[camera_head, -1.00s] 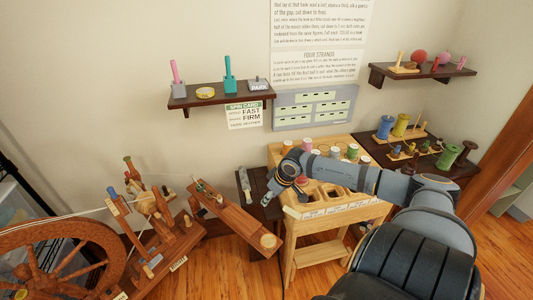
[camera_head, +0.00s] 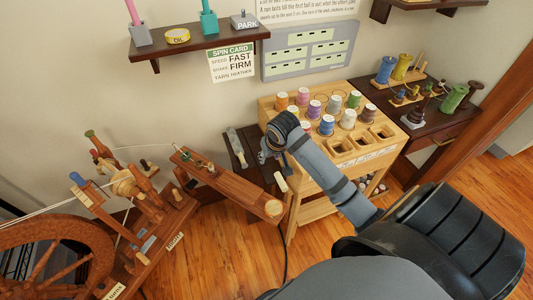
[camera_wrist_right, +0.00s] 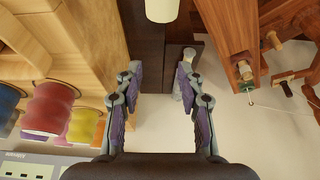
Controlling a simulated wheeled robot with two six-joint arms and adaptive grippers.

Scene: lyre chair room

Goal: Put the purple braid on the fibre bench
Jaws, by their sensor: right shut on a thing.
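My right gripper (camera_head: 268,157) is above the dark low bench (camera_head: 241,160), at the left end of the light wooden stand. In the right wrist view the fingers of my right gripper (camera_wrist_right: 158,75) stand apart, with purple along their inner sides. What they hold cannot be made out. I cannot pick out a purple braid for certain in either view. The dark bench (camera_wrist_right: 147,42) also shows beyond the fingers. I cannot tell for certain whether it is the fibre bench. My left gripper is not in view.
The light wooden stand (camera_head: 300,205) carries several thread spools and open bins. A spinning wheel (camera_head: 55,245) with a wooden arm (camera_head: 232,185) stands on the left. A wall shelf (camera_head: 190,38) is above. A dark table (camera_head: 425,125) with spools is on the right.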

